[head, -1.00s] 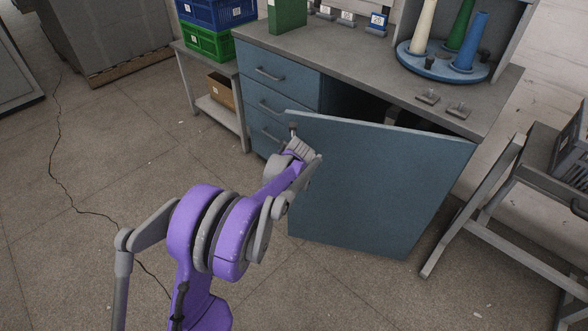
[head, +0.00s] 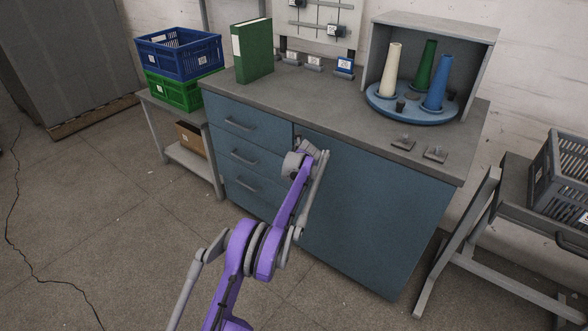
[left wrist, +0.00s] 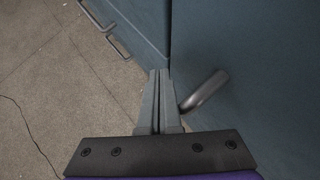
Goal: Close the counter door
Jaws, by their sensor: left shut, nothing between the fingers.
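The counter door (head: 375,215) is a blue-grey panel on the right of the counter. It looks flush with the counter front, or very nearly so. It also fills the right of the left wrist view (left wrist: 260,70), where a narrow dark seam runs along its left edge. Its grey bar handle (left wrist: 204,91) is just right of my fingers. My left gripper (left wrist: 160,76) is shut and empty, with its fingertips at the seam. In the head view the left gripper (head: 304,148) is at the door's upper left edge; whether it touches is unclear. My right gripper is out of view.
Three drawers (head: 243,157) are left of the door. The countertop (head: 310,95) carries a green binder (head: 251,51) and a blue round stand (head: 412,108) with cones. A side table with crates (head: 180,90) stands left, a grey rack (head: 462,235) right. Open floor (head: 110,220) lies in front.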

